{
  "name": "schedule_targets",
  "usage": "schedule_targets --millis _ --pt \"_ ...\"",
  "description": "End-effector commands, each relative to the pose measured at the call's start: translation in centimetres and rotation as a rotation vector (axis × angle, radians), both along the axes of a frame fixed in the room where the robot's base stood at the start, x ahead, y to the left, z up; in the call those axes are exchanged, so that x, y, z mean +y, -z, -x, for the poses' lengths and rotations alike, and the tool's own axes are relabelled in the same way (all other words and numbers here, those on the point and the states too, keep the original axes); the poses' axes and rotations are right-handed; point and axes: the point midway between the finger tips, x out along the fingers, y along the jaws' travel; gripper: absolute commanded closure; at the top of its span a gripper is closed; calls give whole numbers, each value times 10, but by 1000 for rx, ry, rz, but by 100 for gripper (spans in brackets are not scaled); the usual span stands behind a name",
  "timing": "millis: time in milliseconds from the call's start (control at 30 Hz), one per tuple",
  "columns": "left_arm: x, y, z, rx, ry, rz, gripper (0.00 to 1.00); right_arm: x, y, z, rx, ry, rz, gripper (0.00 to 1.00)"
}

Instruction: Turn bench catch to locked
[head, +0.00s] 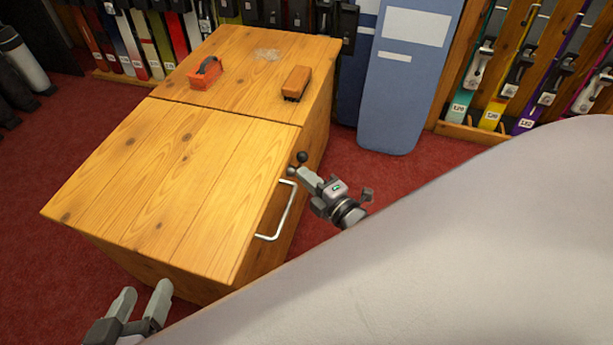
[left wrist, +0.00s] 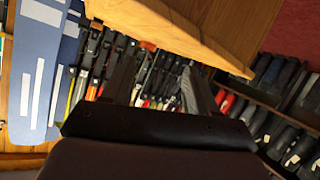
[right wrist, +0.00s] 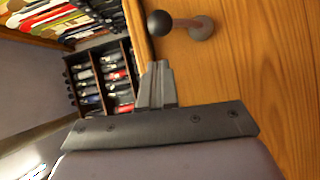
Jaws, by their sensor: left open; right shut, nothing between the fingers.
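The bench catch is a short lever with a black ball knob (head: 302,157) and a round metal base on the bench's right side face, near the top edge. In the right wrist view the black knob (right wrist: 160,22) stands beside its round base (right wrist: 201,28), against bare wood. My right gripper (head: 303,174) is shut and empty, its tips close to the catch; in the right wrist view the shut fingers (right wrist: 158,72) point at the knob with a gap between. My left gripper (head: 145,290) is open and empty in front of the bench's near left side.
The wooden bench (head: 180,170) has a metal bar handle (head: 287,215) below the catch. An orange tool (head: 206,76) and a brown brush-like block (head: 296,82) lie on its top. Blue panels (head: 400,90) and ski racks stand behind. Red carpet is open around the bench.

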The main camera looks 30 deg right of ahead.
Motion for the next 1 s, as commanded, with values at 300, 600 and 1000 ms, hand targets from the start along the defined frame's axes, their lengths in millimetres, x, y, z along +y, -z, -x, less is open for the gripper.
schedule_targets --millis 300,600,1000 --pt "15 -5 6 2 -19 -93 41 -8 -9 44 4 0 0 100" --pt "25 -7 9 -1 -34 -160 41 -14 -12 89 2 0 0 100" --pt "27 -8 10 -3 -38 -175 41 -16 -14 99 1 0 -4 100"
